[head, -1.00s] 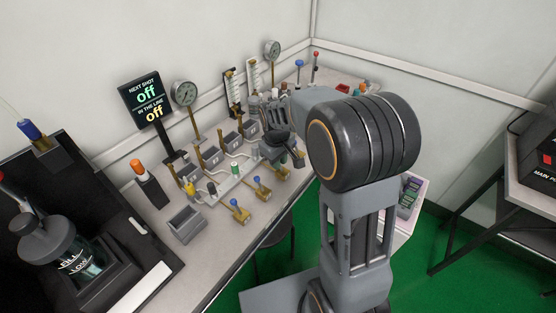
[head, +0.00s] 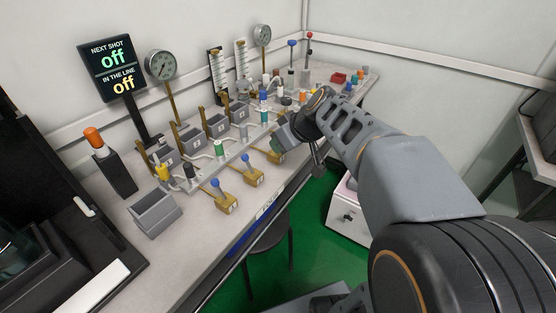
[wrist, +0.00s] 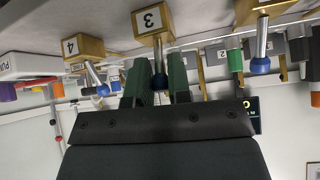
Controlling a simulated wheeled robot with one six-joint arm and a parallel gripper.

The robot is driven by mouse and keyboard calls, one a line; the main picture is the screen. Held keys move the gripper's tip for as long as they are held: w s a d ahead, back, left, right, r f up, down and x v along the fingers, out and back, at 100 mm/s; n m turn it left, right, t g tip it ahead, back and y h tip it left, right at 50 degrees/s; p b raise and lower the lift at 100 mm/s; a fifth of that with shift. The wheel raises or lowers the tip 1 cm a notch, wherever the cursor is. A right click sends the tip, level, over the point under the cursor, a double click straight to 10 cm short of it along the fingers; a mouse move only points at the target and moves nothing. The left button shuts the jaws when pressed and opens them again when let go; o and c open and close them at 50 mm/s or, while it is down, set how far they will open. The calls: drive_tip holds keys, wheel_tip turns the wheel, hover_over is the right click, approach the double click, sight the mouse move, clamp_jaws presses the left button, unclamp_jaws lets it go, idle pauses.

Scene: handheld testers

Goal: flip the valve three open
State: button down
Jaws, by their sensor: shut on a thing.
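Valve three is a brass block marked 3 (wrist: 153,20) in the upside-down wrist view, with a silver lever ending in a blue ball knob (wrist: 159,82). My gripper (wrist: 161,66) is shut on this lever, its green-lined fingers on either side. In the head view, valve three's brass block (head: 275,157) sits near the bench's front edge, with my gripper (head: 285,140) at it; the lever is hidden there. The valve marked 4 (wrist: 84,46) is beside it in the wrist view. Two nearer brass valves (head: 251,178) have blue knobs standing up, tilted.
A display (head: 113,70) reads "off" on both lines. Grey numbered boxes (head: 191,139) and a fitting rail with colored caps stand behind the valves. A grey open bin (head: 156,212) is at the left. A stool (head: 275,225) is below the bench edge.

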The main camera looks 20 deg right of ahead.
drive_tip(key=shift+s+d+f+t+y+b, duration=0.2)
drive_tip(key=shift+t+y+b, duration=0.15)
drive_tip(key=shift+b, duration=0.85)
drive_tip(key=shift+s+d+f+t+y+b, duration=0.1)
drive_tip(key=shift+f+t+y+b, duration=0.2)
drive_tip(key=shift+b, duration=0.85)
drive_tip(key=shift+r+b, duration=0.15)
drive_tip(key=shift+b, duration=0.15)
drive_tip(key=shift+r+t+b, duration=0.2)
drive_tip(key=shift+t+b, duration=0.05)
drive_tip(key=shift+b, duration=0.1)
drive_tip(key=c, duration=1.1)
unclamp_jaws()
drive_tip(key=shift+s, duration=0.1)
drive_tip(key=p+v, duration=0.4)
drive_tip(key=v, duration=0.9)
drive_tip(key=shift+s+d+r, duration=0.2)
